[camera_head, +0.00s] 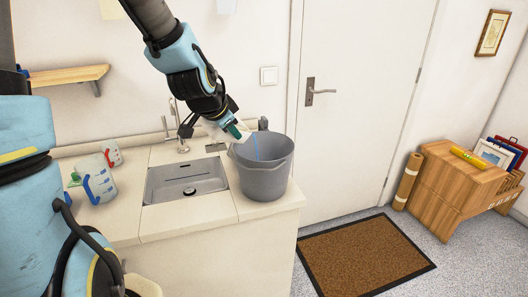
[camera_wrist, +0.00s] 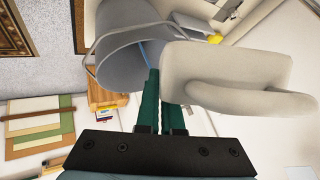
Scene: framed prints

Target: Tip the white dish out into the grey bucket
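The white dish (camera_head: 217,130) is at my gripper (camera_head: 236,127), tilted over the left rim of the grey bucket. In the wrist view the dish (camera_wrist: 225,72) is large, with a thick curved handle, and lies against the green fingers of my gripper (camera_wrist: 158,98). The fingers are close together on its edge. The grey bucket (camera_head: 262,182) stands upright on the counter, right of the sink. Its open mouth (camera_wrist: 122,58) is beyond the fingers in the wrist view. A thin blue streak (camera_head: 255,148) shows inside the bucket. The dish's inside is hidden.
The sink (camera_head: 186,181) with a tap is left of the bucket. A door (camera_head: 350,90), brown doormat (camera_head: 366,255) and wooden bench (camera_head: 450,190) are to the right.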

